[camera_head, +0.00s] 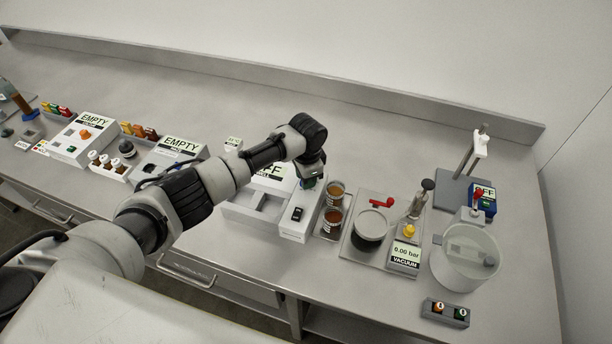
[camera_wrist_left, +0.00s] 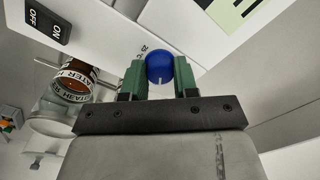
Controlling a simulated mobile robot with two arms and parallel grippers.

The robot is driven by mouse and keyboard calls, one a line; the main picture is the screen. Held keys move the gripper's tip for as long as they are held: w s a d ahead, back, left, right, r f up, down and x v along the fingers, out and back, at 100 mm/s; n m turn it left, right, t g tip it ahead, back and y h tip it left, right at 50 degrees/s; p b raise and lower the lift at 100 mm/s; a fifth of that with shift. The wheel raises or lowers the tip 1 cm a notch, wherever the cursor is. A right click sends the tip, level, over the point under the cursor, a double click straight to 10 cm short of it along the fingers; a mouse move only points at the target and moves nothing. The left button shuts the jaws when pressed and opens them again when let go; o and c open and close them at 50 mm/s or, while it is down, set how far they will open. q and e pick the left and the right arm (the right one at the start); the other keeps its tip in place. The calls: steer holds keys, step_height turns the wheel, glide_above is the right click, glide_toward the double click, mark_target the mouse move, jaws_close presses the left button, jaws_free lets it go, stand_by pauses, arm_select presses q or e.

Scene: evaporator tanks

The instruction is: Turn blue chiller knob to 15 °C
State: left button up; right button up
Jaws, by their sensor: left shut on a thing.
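The blue chiller knob (camera_wrist_left: 160,67) sits on the face of the white chiller box (camera_wrist_left: 105,30) in the left wrist view. It has a white pointer line. My left gripper (camera_wrist_left: 160,78) has its two green fingers on either side of the knob and is shut on it. My right gripper does not show.
A black OFF/ON switch (camera_wrist_left: 47,24) is on the same box. Jars with brown contents (camera_head: 334,218) stand close to its right. A vacuum unit (camera_head: 404,257) and a clear tub (camera_head: 466,256) are further right. The bench behind is clear.

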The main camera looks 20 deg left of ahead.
arm_select(q)
steer(key=shift+m, duration=0.3)
steer(key=o, duration=0.9)
steer(key=shift+o, duration=0.2)
step_height(320, 180, up, 11)
steer(key=b, duration=0.2)
steer(key=shift+s, duration=0.15)
steer(key=shift+d, duration=0.1)
